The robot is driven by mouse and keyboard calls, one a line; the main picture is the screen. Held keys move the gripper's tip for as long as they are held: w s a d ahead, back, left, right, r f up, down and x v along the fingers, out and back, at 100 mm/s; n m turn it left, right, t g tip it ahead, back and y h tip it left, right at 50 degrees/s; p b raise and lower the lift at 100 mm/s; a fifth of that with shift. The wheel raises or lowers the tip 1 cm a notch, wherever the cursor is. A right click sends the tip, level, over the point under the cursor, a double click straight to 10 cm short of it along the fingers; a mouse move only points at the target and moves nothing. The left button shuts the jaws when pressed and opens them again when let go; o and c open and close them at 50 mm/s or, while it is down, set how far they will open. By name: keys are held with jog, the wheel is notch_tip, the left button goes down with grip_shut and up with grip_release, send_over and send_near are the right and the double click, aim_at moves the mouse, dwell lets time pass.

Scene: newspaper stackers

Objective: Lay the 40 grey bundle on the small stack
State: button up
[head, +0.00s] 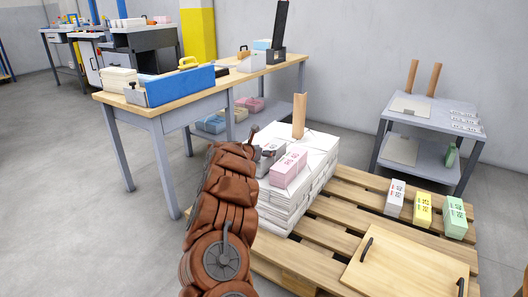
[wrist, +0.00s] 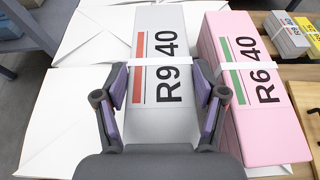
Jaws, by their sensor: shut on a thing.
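The grey bundle (wrist: 160,45), marked R9 40 with a red bar and a white band, lies between the fingers of my gripper (wrist: 163,92), which is shut on it. In the head view the grey bundle (head: 269,154) is partly hidden by my arm. It is at the top of a white paper stack (head: 291,208) on the pallet; I cannot tell whether it touches the paper. The pink bundle (wrist: 252,90), marked R6 40, lies close to its right, and also shows in the head view (head: 288,168). I cannot tell which pile is the small stack.
A brown upright post (head: 300,115) stands behind the bundles. On the pallet (head: 345,215) are grey (head: 395,198), yellow (head: 422,209) and green (head: 455,218) bundles, and a wooden board (head: 405,268) with handles. A grey cart (head: 433,118) and a workbench (head: 165,110) stand behind.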

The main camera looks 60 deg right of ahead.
jog(key=shift+f+b, duration=0.35)
jog(key=shift+f, duration=0.05)
dwell(0.7)
jog(key=o, duration=1.9)
jog(key=shift+f, duration=0.1)
jog(key=shift+a, duration=0.1)
jog(key=v, duration=1.1)
jog(key=shift+a, duration=0.35)
jog(key=shift+s, duration=0.1)
